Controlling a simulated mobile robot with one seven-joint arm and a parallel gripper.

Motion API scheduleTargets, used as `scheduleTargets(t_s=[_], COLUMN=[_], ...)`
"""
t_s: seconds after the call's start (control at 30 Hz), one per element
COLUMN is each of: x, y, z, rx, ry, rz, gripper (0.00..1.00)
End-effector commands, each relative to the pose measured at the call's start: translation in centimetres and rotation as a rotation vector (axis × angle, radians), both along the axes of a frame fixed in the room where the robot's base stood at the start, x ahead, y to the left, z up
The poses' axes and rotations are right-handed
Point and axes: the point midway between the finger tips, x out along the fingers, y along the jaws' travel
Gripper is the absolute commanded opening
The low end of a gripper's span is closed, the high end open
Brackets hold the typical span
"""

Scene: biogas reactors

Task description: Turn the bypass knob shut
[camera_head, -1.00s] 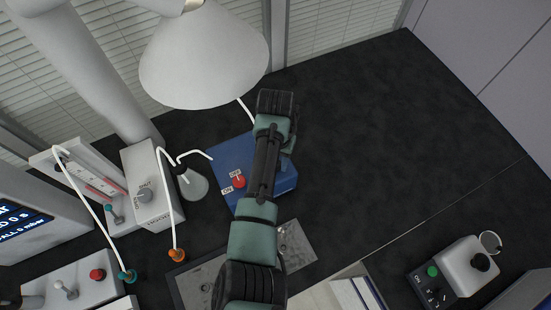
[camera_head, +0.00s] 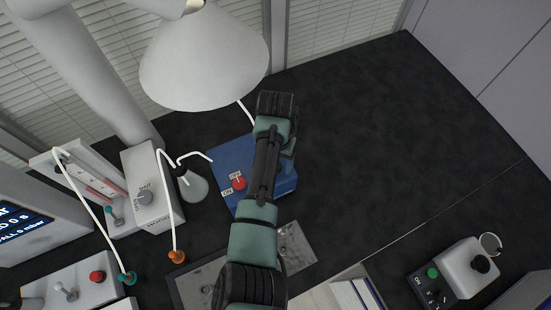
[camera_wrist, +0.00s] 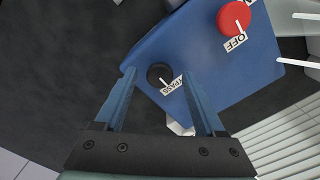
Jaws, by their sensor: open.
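The small black bypass knob (camera_wrist: 158,72) sits on the blue box (camera_wrist: 185,40) in the wrist view, with a white label beside it reading in part "PASS". A short white mark on the knob points down and right toward the label. My gripper (camera_wrist: 159,76) is open, its two blue fingers one on each side of the knob in the picture. I cannot tell whether they touch it or hang above it. In the head view the blue box (camera_head: 225,155) is partly covered by my arm, and the bypass knob is hidden.
A red ON/OFF knob (camera_wrist: 234,18) is on the same box, close by. A small flask (camera_head: 192,186) with white tubing and a grey box with a SHUT-marked knob (camera_head: 145,196) stand left. A large white cone (camera_head: 205,60) is behind.

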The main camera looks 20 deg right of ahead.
Motion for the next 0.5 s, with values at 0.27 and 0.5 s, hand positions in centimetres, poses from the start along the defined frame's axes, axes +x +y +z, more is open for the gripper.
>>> scheduleTargets(t_s=[0.27, 0.5], x=[0.1, 0.1], y=[0.0, 0.0], z=[2.5, 7.9], rx=[-0.002, -0.002], ry=[-0.004, -0.006], rz=[0.000, -0.001], gripper=[0.72, 0.72])
